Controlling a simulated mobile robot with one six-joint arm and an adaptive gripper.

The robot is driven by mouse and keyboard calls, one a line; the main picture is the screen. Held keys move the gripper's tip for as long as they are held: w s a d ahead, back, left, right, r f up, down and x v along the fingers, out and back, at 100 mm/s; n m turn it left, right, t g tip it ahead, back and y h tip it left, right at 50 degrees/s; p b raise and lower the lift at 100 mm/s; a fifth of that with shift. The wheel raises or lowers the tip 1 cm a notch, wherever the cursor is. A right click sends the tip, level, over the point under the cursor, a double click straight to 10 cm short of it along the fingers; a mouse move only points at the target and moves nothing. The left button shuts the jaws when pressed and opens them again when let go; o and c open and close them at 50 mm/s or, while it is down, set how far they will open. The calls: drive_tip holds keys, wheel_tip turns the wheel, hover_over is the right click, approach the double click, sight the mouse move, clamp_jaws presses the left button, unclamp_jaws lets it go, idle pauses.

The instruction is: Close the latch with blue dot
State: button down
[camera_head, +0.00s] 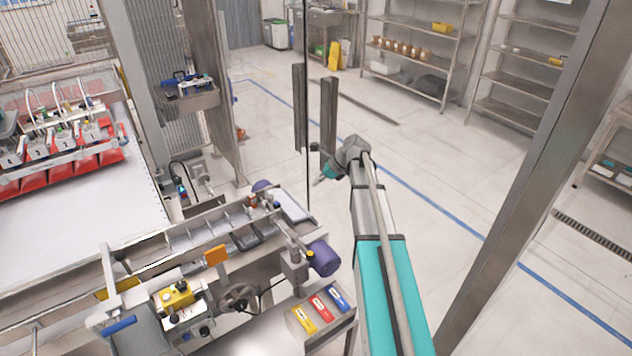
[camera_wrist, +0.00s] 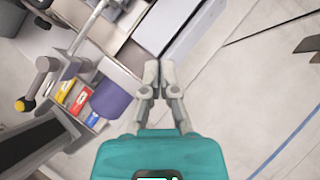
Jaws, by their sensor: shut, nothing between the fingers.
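I cannot make out a latch with a blue dot in either view. A small bright blue spot (camera_head: 182,188) shows on a dark fitting beside the conveyor in the head view, but I cannot tell what it is. My gripper (camera_head: 318,181) is at the far end of my arm, in the air right of the conveyor frame. In the wrist view my gripper (camera_wrist: 159,76) has its two grey fingers together, with nothing between them.
A purple cylinder (camera_head: 323,258) sticks out from the conveyor; it also shows in the wrist view (camera_wrist: 113,98). Yellow, red and blue boxes (camera_head: 320,309) lie on a low shelf. A steel post (camera_head: 530,170) stands right of my arm. Open floor (camera_head: 440,180) lies beyond.

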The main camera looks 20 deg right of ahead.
drive_tip(key=s+a+f+n+g+h+b, duration=0.1)
drive_tip(key=s+a+f+n+h, duration=0.1)
drive_tip(key=s+a+n, duration=0.3)
drive_tip(key=s+a+f+n+g+h, duration=0.2)
drive_tip(key=s+a+n, duration=0.3)
drive_tip(key=s+n, duration=0.6)
drive_tip(key=s+a+f+n+g+h+b, duration=0.1)
drive_tip(key=s+a+f+n+h, duration=0.1)
drive_tip(key=s+a+n, duration=0.3)
drive_tip(key=s+n, duration=0.4)
drive_tip(key=shift+s+a+f+g+h+b, duration=0.15)
drive_tip(key=shift+a+f+g+h+b, duration=0.15)
drive_tip(key=shift+f, duration=0.1)
